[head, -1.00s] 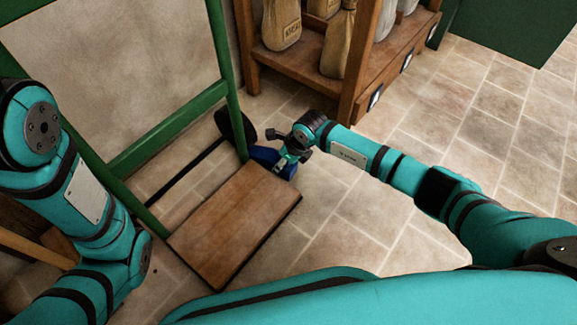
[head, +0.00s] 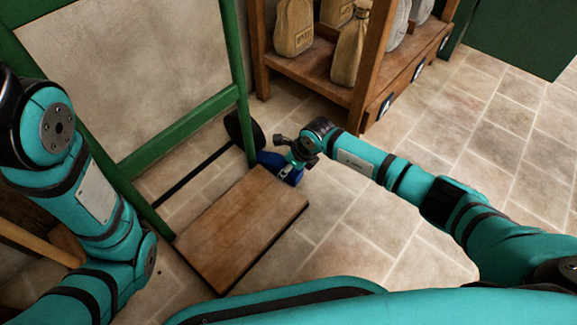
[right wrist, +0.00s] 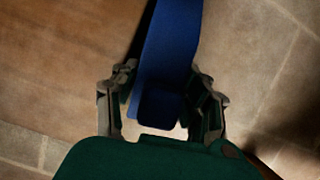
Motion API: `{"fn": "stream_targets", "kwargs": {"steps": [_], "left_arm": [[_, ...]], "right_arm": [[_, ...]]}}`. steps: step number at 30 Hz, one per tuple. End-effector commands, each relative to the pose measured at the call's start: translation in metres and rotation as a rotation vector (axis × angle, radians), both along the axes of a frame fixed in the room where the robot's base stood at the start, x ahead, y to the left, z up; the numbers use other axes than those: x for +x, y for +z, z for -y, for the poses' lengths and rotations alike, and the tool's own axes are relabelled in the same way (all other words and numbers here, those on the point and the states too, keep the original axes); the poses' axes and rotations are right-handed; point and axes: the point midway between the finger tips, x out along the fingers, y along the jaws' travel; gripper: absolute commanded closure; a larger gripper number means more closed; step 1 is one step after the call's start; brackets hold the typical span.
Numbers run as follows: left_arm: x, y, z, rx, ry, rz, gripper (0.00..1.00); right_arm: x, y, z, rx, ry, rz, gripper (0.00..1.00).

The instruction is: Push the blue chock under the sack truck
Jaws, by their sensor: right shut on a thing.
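The sack truck has a green frame (head: 180,131), a wooden foot plate (head: 240,228) flat near the floor and a dark wheel (head: 245,130) at its right side. The blue chock (head: 279,165) is low beside the foot plate's far right corner, close to the wheel; whether it touches either is unclear. My right gripper (head: 295,163) is shut on the chock. In the right wrist view the blue chock (right wrist: 170,50) runs between the two fingers of my right gripper (right wrist: 163,88). My left arm shows at the left, but its gripper is out of view.
A wooden shelf (head: 330,85) with several sacks (head: 295,27) stands behind, right of the truck. A dark green block or cabinet (head: 520,35) is at the top right. The tiled floor (head: 440,140) right of my right arm is clear.

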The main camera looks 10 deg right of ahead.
Motion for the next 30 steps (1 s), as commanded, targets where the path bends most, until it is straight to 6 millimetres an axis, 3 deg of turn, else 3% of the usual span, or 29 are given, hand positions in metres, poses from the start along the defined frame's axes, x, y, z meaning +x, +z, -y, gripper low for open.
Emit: {"fn": "stream_targets", "kwargs": {"steps": [11, 12, 18, 30], "left_arm": [[0.0002, -0.0005, 0.0, 0.0, 0.0, 0.0, 0.64], [0.0002, -0.0005, 0.0, 0.0, 0.0, 0.0, 0.64], [0.0002, -0.0005, 0.0, 0.0, 0.0, -0.001, 0.64], [0.0015, -0.0005, -0.0006, -0.003, -0.002, -0.006, 0.64]], "right_arm": [[0.0005, -0.0001, -0.0022, 0.004, 0.002, 0.004, 1.0], [0.0005, -0.0001, -0.002, 0.005, 0.001, 0.004, 0.53], [-0.0001, -0.0006, -0.0015, 0.003, 0.002, 0.001, 0.28], [-0.0015, 0.0002, 0.0002, 0.0, 0.001, -0.003, 0.28]]}}
